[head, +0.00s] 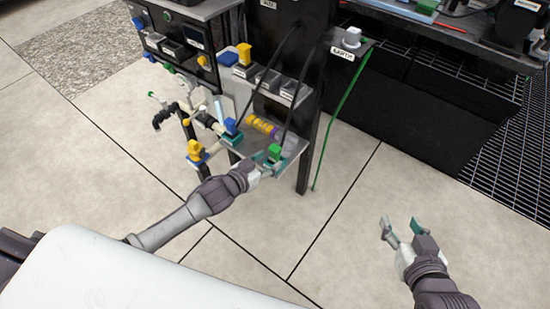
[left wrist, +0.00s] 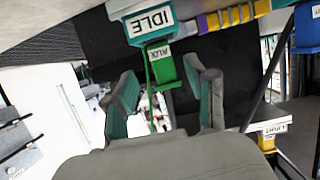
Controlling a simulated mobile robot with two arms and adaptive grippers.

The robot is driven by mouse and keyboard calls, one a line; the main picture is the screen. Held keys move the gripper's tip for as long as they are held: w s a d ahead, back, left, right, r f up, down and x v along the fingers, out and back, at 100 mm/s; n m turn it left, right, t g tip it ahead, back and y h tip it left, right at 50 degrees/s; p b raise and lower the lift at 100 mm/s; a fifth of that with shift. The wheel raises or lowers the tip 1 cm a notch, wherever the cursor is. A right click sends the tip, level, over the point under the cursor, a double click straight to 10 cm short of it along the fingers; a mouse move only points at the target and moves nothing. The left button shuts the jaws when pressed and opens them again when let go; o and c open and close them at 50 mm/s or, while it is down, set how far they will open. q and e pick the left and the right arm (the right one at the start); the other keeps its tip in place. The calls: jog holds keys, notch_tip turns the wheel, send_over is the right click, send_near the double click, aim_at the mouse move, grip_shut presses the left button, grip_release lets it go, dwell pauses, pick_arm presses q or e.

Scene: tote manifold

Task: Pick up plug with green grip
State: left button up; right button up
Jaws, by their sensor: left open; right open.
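The plug with the green grip (head: 274,152) sits at the right end of the low shelf of the dark stand. In the left wrist view the green grip (left wrist: 162,66) carries an AUX label and a green lead hangs from it. My left gripper (head: 267,164) is open at this plug. In the wrist view its two teal-padded fingers stand either side of the green grip, with gaps showing. I cannot tell exactly how deep the grip lies between them. My right gripper (head: 401,228) is open and empty, low over the floor at the right.
A teal block marked IDLE (left wrist: 150,22) is just beyond the plug. A white plug (head: 352,37) with a green cable is on the upper right bracket. Tiled floor is clear in front.

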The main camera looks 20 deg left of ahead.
aim_at(273, 156)
pick_arm(q)
jog(key=b+x, duration=0.2)
jog(key=x, duration=0.2)
jog(key=shift+w+a+f, duration=0.1)
jog(key=shift+w+f, duration=0.15)
jog(key=shift+w, duration=0.2)
grip_shut()
pick_arm(e)
jog(key=w+a+r+t+y, duration=0.2)
jog(key=r+t, duration=0.3)
jog(key=r, duration=0.3)
jog(key=shift+w+r+t, duration=0.4)
jog(key=shift+w, duration=0.3)
jog(key=shift+a, duration=0.1)
pick_arm(q)
jog(key=shift+r, duration=0.1)
